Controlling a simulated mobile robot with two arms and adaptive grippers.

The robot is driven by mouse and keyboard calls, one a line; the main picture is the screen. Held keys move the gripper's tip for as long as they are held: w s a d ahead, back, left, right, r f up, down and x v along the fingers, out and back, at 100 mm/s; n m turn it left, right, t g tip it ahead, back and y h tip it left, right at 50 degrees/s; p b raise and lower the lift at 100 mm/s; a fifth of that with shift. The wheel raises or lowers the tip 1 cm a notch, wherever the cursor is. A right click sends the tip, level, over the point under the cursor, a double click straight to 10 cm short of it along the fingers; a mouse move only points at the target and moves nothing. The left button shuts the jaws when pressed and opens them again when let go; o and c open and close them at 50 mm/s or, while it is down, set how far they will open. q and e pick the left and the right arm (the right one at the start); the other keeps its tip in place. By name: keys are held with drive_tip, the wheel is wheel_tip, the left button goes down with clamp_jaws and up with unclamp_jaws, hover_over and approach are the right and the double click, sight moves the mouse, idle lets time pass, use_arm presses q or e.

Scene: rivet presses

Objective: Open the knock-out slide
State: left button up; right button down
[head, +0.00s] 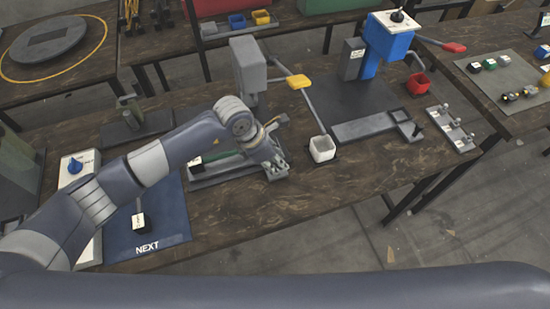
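My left gripper (275,165) is over the right end of a low grey slide fixture (228,180) on the dark wooden bench. The fixture has rails and a green strip, and my arm hides part of it. The gripper is small and partly hidden by its own wrist, so I cannot tell whether its fingers are open or touching the fixture. Another flat grey slide (365,127) with a square end and small dark knob lies before the blue press (388,42). I cannot read which one is labelled knock-out slide. My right gripper is out of view.
A blue NEXT mat (148,228) and a box with a blue knob (76,168) lie left.

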use_arm(q)
drive_tip(key=shift+o, duration=1.2)
drive_tip(key=shift+r, duration=0.1)
drive_tip(key=v, duration=1.2)
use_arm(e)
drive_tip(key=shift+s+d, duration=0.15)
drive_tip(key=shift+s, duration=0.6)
use_arm(q)
drive_tip(key=shift+s, duration=0.1)
